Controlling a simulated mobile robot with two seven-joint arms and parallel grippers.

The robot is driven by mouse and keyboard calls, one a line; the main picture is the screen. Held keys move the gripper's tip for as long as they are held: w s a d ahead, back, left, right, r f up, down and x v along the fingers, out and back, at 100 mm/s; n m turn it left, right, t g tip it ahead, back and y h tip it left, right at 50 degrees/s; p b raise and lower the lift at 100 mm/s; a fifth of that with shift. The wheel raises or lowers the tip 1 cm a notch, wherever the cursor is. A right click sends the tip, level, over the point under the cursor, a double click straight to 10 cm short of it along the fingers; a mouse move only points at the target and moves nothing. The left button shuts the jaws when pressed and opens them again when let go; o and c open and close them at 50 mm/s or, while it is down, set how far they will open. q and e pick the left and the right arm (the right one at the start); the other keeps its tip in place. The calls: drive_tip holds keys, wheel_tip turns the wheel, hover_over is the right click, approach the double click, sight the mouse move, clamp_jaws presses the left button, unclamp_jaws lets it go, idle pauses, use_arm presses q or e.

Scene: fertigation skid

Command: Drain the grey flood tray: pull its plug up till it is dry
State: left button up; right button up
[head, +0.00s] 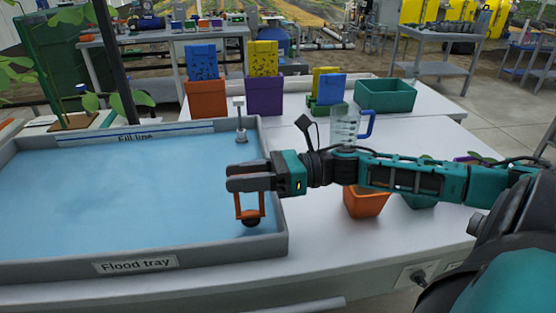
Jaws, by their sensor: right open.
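The grey flood tray (186,254) stands at the left of the bench, with a "Flood tray" label on its front wall and a "Fill line" mark on its back wall. Blue water (100,195) covers its floor. The plug (251,221) is dark with an upright orange loop handle, near the tray's right wall. My right gripper (230,178) reaches in from the right, level, with its open fingers over the handle's top. They hide that top, so I cannot tell if the handle lies between them. My left gripper is not in view.
A grey post (241,125) stands at the tray's back right corner. Behind are an orange pot (207,99), a purple pot (264,95) and a green tub (385,96). A clear jug (345,127) and another orange pot (364,203) stand near my right arm.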

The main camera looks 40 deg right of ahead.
use_arm(q)
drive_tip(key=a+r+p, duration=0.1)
drive_tip(key=p, duration=0.1)
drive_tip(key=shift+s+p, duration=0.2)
drive_tip(key=shift+p, duration=0.1)
use_arm(e)
drive_tip(key=v, duration=1.2)
drive_tip(key=shift+s, duration=0.1)
